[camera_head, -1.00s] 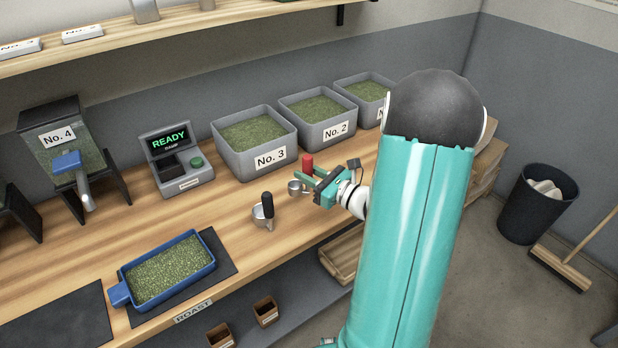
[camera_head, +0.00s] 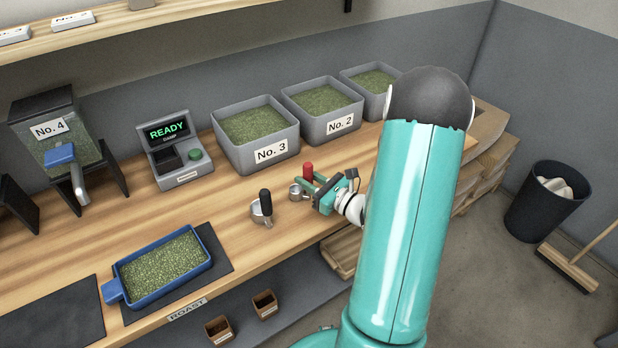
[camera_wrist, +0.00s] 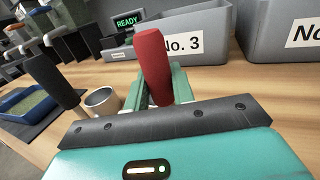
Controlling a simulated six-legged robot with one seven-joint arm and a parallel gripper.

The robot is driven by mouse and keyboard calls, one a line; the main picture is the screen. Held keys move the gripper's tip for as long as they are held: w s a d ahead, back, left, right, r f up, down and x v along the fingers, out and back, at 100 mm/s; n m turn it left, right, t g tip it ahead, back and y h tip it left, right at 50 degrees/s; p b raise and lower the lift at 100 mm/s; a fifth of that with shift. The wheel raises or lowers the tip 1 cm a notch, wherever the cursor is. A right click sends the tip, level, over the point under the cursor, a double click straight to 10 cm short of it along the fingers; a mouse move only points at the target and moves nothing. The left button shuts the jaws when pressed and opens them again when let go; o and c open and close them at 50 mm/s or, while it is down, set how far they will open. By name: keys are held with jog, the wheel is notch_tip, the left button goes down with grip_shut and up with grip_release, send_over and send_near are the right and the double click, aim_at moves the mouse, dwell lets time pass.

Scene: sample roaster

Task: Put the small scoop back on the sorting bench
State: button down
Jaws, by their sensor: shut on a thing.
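The small scoop has a red upright handle (camera_head: 308,171) and a small metal cup (camera_head: 296,192). My gripper (camera_head: 316,186) is shut on it, with the fingers around the lower handle. The red handle also shows in the wrist view (camera_wrist: 153,62), standing up between the fingers. The scoop is at or just above the sorting bench (camera_head: 232,205), in front of the No. 3 and No. 2 bins. I cannot tell whether its base touches the wood. The fingers partly hide its lower part.
A larger scoop with a black handle (camera_head: 265,203) stands just left. Behind are the No. 3 bin (camera_head: 270,153) and No. 2 bin (camera_head: 340,124). A blue tray of beans (camera_head: 118,272) lies farther left, near the READY device (camera_head: 183,178). Bare wood lies between.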

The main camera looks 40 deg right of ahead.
jog(key=shift+s+f, duration=0.1)
jog(key=shift+s, duration=0.05)
jog(key=c, duration=1.2)
grip_release()
jog(key=shift+f, duration=0.1)
